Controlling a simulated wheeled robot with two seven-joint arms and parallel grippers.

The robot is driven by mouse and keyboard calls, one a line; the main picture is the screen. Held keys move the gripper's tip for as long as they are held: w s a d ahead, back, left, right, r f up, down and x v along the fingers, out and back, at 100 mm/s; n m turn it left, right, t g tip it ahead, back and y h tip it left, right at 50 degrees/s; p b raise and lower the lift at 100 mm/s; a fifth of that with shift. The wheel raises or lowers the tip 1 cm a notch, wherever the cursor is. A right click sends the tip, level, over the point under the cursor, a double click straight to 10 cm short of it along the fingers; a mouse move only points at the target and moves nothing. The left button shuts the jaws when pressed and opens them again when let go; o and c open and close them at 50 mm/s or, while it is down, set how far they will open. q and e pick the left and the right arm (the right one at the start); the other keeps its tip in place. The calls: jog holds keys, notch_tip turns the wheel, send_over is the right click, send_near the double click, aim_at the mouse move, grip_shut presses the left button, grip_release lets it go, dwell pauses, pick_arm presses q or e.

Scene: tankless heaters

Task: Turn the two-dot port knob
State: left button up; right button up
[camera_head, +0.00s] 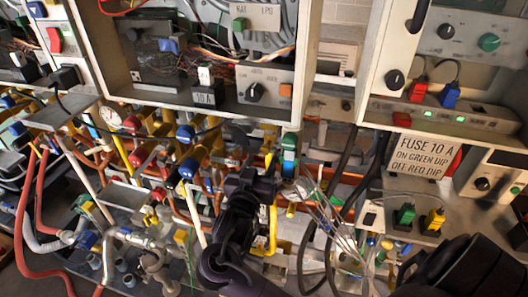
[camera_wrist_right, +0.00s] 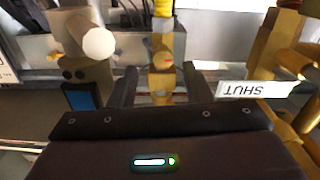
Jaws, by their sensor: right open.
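In the right wrist view, a beige fitting (camera_wrist_right: 82,62) at the left carries two dark dots and a round white knob (camera_wrist_right: 99,43). A blue part (camera_wrist_right: 80,96) sits below it. My right gripper (camera_wrist_right: 158,85) is open, its two fingers apart. A brass-yellow fitting (camera_wrist_right: 162,72) shows in the gap between the fingers, and I cannot tell whether they touch it. The dotted fitting is outside the gap, to the left. In the head view my right gripper (camera_head: 258,180) reaches up among the pipes, its tips hard to make out. I cannot pick out the two-dot fitting there.
A white SHUT tag (camera_wrist_right: 255,89) and thick yellow pipes (camera_wrist_right: 302,75) crowd the right of the wrist view. In the head view, a control box (camera_head: 265,85) hangs above the gripper. Loose wires (camera_head: 335,225) and a FUSE 10 A sign (camera_head: 425,158) are to the right.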

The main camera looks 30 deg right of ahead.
aim_at(264, 152)
jog(key=x, duration=0.2)
jog(key=shift+w, duration=0.35)
jog(key=shift+w+d, duration=0.2)
jog(key=shift+d, duration=0.15)
jog(key=shift+f, duration=0.1)
grip_shut()
jog(key=n+p, duration=0.1)
jog(key=p, duration=0.2)
jog(key=shift+r, duration=0.25)
jog(key=shift+f+n, duration=0.1)
jog(key=shift+n, duration=0.2)
pick_arm(q)
jog(key=r, duration=0.1)
jog(key=w+r, duration=0.1)
jog(key=r, duration=0.1)
jog(key=shift+w+a+r, duration=0.1)
jog(key=shift+w+r, duration=0.25)
jog(key=shift+w, duration=0.05)
pick_arm(e)
jog(key=shift+f, duration=0.1)
grip_release()
